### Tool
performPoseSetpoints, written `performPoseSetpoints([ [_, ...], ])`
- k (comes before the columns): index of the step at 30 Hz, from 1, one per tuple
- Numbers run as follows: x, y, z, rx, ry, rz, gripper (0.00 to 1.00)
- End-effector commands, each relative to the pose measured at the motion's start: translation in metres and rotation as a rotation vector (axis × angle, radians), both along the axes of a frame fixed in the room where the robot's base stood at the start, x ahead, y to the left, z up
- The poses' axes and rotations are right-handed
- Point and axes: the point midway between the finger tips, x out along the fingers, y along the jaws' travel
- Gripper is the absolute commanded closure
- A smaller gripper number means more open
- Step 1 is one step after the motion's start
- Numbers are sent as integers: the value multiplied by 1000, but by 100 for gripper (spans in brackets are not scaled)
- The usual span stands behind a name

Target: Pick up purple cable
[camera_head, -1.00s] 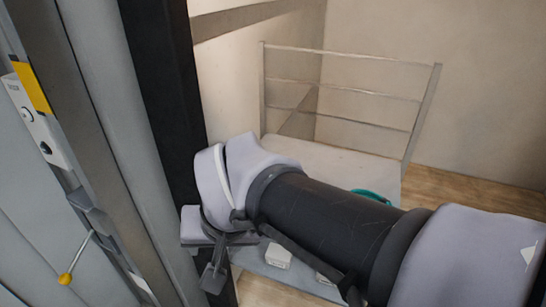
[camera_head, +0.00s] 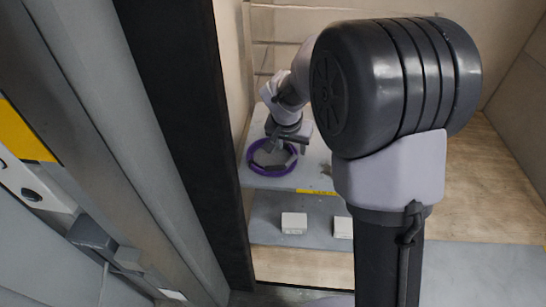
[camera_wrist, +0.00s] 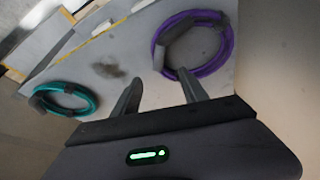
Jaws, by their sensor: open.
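The purple cable (camera_head: 268,173) is a coiled ring lying on the grey shelf surface in the head view, near its left side. It also shows in the wrist view (camera_wrist: 228,45), with dark wraps on its left part. My gripper (camera_head: 281,147) is above the coil in the head view and partly covers it. In the wrist view my gripper (camera_wrist: 160,80) has its two fingers apart with nothing between them. The right fingertip appears close to the near edge of the ring; whether it touches cannot be told.
A teal coiled cable (camera_wrist: 95,100) lies to the left in the wrist view. Two white boxes (camera_head: 294,223) (camera_head: 343,227) sit on a lower grey level. A dark post (camera_head: 185,130) stands left of the shelf. A railing (camera_head: 262,45) is at the back.

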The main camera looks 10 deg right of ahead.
Motion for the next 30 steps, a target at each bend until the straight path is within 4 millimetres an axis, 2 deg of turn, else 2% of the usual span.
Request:
performPoseSetpoints([
  [1,3,-3,-15,0,2,-2,49],
  [8,11,-7,-36,0,0,-1,49],
  [15,22,-11,-79,1,1,-1,49],
  [21,24,-12,-78,1,-2,-1,49],
  [23,24,-12,-78,1,-1,-1,59],
  [29,24,-12,-78,1,-1,-1,98],
  [30,24,-12,-78,1,0,0,100],
])
